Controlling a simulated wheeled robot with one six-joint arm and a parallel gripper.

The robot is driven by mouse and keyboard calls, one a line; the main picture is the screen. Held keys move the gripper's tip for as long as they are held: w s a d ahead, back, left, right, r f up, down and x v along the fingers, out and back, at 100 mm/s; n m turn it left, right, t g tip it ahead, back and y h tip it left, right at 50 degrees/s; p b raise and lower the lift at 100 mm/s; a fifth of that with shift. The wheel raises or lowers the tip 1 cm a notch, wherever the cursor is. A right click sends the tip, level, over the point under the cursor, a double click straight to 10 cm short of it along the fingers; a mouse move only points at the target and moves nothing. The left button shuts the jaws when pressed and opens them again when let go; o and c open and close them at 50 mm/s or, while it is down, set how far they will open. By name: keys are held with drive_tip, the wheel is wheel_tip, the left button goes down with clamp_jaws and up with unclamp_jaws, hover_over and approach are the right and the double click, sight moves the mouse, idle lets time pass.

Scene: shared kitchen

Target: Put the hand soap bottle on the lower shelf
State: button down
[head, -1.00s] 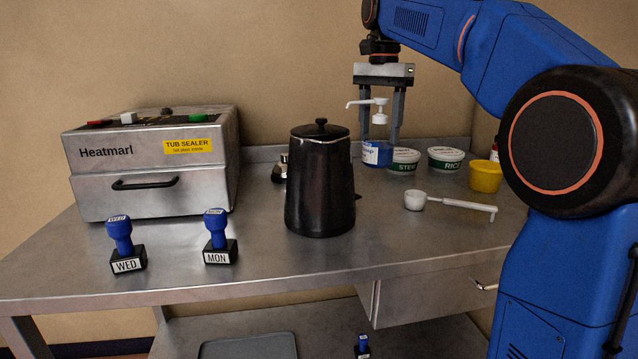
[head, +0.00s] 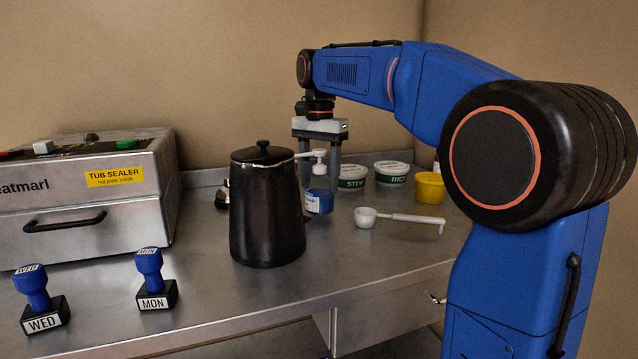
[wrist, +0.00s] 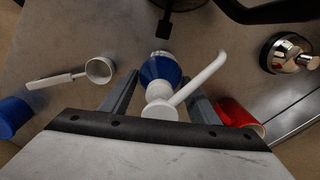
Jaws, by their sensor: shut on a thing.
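The hand soap bottle (head: 319,201) is blue with a white pump top, upright, just right of the dark kettle in the head view. My gripper (head: 321,190) points down with its fingers on either side of it, shut on the bottle. In the wrist view, the blue bottle body (wrist: 160,70) lies between my fingers (wrist: 155,100), its white spout pointing up and right. I cannot tell whether its base touches the counter. The lower shelf (head: 262,346) shows only as a strip under the counter's front edge.
The dark kettle (head: 267,210) stands close left of the bottle. Behind are a STEM tub (head: 352,180), a RICE tub (head: 391,174) and a yellow cup (head: 430,188). A white scoop (head: 367,217) lies to the right. WED (head: 40,302) and MON (head: 154,280) stamps and the tub sealer (head: 85,205) are left.

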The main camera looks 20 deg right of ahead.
drive_tip(key=shift+f, duration=0.55)
drive_tip(key=shift+f, duration=0.1)
drive_tip(key=c, duration=0.7)
unclamp_jaws()
drive_tip(key=shift+o, duration=0.2)
